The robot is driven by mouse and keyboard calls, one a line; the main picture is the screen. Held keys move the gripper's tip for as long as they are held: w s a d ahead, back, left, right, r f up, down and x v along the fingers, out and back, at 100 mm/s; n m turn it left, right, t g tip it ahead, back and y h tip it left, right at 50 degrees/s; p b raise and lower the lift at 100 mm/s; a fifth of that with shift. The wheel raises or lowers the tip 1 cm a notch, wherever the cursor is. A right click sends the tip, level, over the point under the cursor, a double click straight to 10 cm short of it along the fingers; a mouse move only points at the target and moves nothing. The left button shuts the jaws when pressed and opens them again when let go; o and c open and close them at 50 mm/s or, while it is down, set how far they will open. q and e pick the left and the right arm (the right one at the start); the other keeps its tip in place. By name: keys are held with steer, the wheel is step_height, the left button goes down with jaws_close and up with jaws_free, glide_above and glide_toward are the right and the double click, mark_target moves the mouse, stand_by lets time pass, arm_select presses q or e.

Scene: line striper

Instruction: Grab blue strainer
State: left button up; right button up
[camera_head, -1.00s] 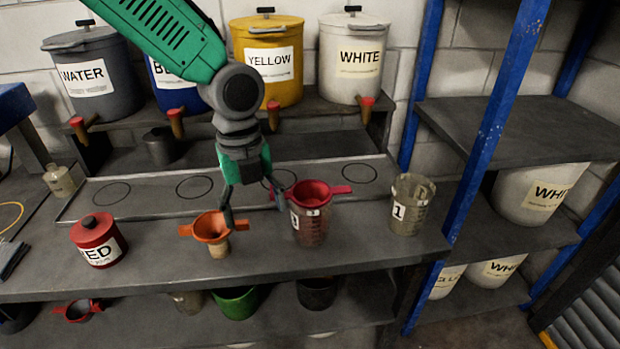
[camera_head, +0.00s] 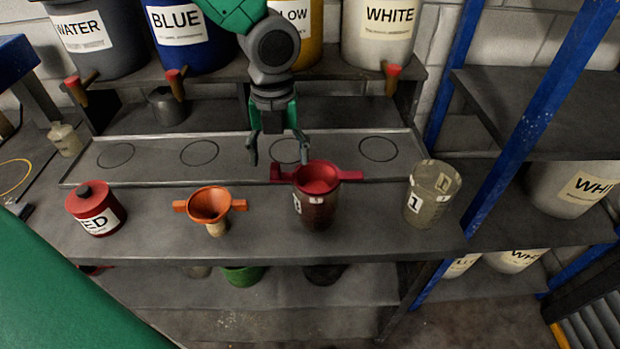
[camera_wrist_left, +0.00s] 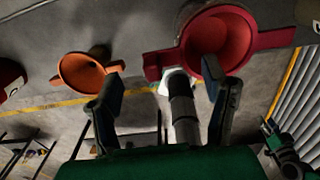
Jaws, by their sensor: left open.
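I see no blue strainer in either view. A red strainer (camera_head: 318,178) with two side handles sits on a cup marked 1 (camera_head: 315,212) on the bench. An orange strainer (camera_head: 210,204) stands to its left on a small pale holder. Both also show in the wrist view, the orange one (camera_wrist_left: 82,73) on the left and the red one (camera_wrist_left: 217,38) on the right. My left gripper (camera_head: 278,155) is open and empty, fingers pointing down, just behind and left of the red strainer. Its fingers also show in the wrist view (camera_wrist_left: 163,100). My right gripper is out of view.
A red lidded pot (camera_head: 93,212) stands at the bench's left and a clear cup (camera_head: 432,195) at its right. Behind is a tray (camera_head: 340,152) with drawn circles. Paint buckets, including a blue one (camera_head: 183,38), stand above it. A blue post (camera_head: 545,95) rises right.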

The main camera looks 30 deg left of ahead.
mark_target(283, 176)
arm_select(q)
steer(key=f, duration=0.4)
steer(key=shift+s+d+f, duration=0.1)
steer(key=shift+d+f, duration=0.15)
steer(key=shift+f, duration=0.35)
steer(key=shift+r, duration=0.1)
steer(key=c, duration=1.1)
